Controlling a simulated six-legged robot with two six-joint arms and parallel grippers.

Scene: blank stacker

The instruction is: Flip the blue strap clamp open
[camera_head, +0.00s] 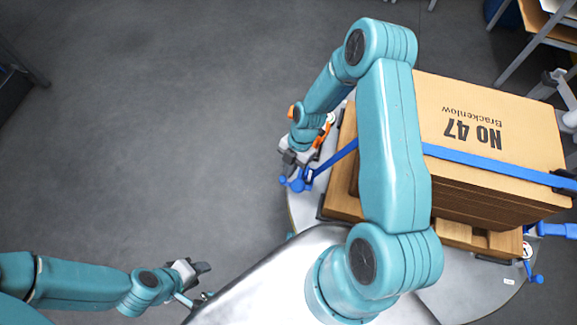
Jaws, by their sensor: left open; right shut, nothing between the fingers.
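The blue strap clamp (297,184) is at the left edge of the round grey table, at the left end of a blue strap (490,160). The strap runs up behind my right arm and across the stacked cardboard blanks. My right gripper (291,160) is shut and empty, just above the clamp and very close to it. I cannot tell if it touches the clamp. My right arm hides part of the strap and stack. My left gripper (201,269) is open and empty at the lower left, away from the clamp.
The cardboard stack (480,110), printed "No 47 Brackenlow", sits on a wooden base (342,200) on the round table (303,212). Another blue fitting (552,230) is at the right. A chair or desk stands at the top right. The grey floor at left is clear.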

